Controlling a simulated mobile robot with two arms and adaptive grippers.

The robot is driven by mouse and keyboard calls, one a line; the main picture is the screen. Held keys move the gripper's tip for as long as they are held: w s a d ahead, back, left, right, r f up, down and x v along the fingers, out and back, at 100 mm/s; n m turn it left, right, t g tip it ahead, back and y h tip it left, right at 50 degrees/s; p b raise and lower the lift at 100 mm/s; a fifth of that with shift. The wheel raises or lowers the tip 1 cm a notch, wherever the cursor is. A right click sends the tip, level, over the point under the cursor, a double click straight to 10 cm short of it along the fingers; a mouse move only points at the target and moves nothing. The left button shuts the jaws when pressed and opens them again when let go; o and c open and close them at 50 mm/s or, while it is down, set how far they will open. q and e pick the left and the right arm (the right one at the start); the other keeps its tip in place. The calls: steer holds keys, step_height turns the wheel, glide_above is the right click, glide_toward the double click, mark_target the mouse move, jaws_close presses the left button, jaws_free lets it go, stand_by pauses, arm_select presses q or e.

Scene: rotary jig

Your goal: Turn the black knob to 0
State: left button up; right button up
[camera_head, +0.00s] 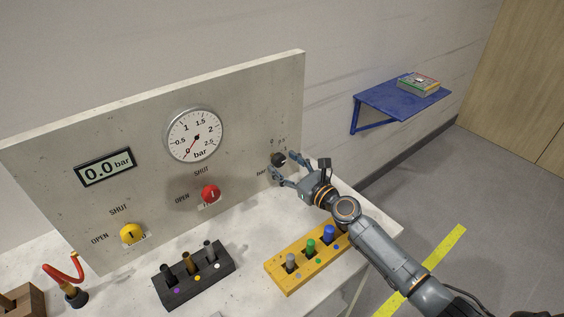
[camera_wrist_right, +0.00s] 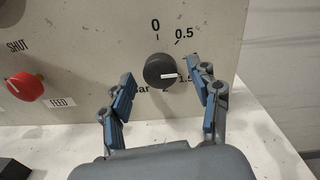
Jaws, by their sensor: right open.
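The black knob (camera_head: 278,159) is on the right part of the upright grey panel. In the right wrist view the black knob (camera_wrist_right: 158,72) has a white pointer line aimed to the right, below the 0.5 mark and near 1.5; the 0 mark is straight above it. My right gripper (camera_head: 284,166) is open in front of the knob. In the wrist view the right gripper (camera_wrist_right: 166,78) has one finger on each side of the knob, with a gap at the left; contact at the right cannot be told. The right finger hides part of the scale. My left gripper is not in view.
The panel also bears a red knob (camera_head: 210,194), a yellow knob (camera_head: 131,234), a round gauge (camera_head: 194,134) and a display (camera_head: 105,167) reading 0.0 bar. A yellow block (camera_head: 279,267) and a black block (camera_head: 176,294) with plugs stand on the table below.

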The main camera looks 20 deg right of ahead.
steer(key=shift+x, duration=0.75)
steer(key=c, duration=1.2)
steer(key=shift+o, duration=0.2)
